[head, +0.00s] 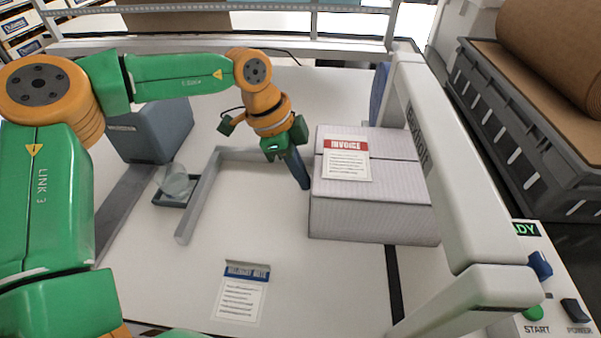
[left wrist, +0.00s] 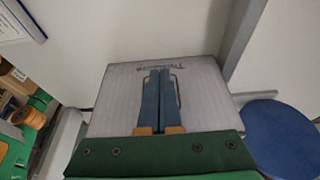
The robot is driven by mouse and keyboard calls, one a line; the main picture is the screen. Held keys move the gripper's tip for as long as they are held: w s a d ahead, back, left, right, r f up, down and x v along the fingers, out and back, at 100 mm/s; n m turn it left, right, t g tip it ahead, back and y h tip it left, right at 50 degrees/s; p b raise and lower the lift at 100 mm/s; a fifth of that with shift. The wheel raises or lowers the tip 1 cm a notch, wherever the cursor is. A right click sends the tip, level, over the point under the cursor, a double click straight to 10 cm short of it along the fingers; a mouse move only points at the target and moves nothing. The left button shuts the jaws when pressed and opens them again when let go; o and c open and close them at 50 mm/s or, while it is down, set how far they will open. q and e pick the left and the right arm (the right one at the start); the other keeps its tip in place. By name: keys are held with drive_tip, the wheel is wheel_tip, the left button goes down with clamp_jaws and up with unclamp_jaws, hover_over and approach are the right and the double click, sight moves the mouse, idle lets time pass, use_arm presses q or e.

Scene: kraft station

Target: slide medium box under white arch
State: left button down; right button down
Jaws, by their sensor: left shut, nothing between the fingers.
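The medium box (head: 376,213), pale and ribbed with an invoice sheet on top, lies flat on the table. The beam of the white arch (head: 436,150) hides its right end in the head view, so how far it reaches under is unclear. My left gripper (head: 304,184) is shut and empty, fingers pointing down beside the box's left side. Contact cannot be told for sure. My right gripper is not in view.
A grey L-shaped rail (head: 200,195) and a small tray with a clear round item (head: 175,182) are left of the box. A blue-grey block (head: 150,130) stands behind them. A paper slip (head: 241,292) lies in front. A control panel (head: 550,290) is at right.

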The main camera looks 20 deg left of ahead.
use_arm(q)
drive_tip(key=shift+d, duration=0.25)
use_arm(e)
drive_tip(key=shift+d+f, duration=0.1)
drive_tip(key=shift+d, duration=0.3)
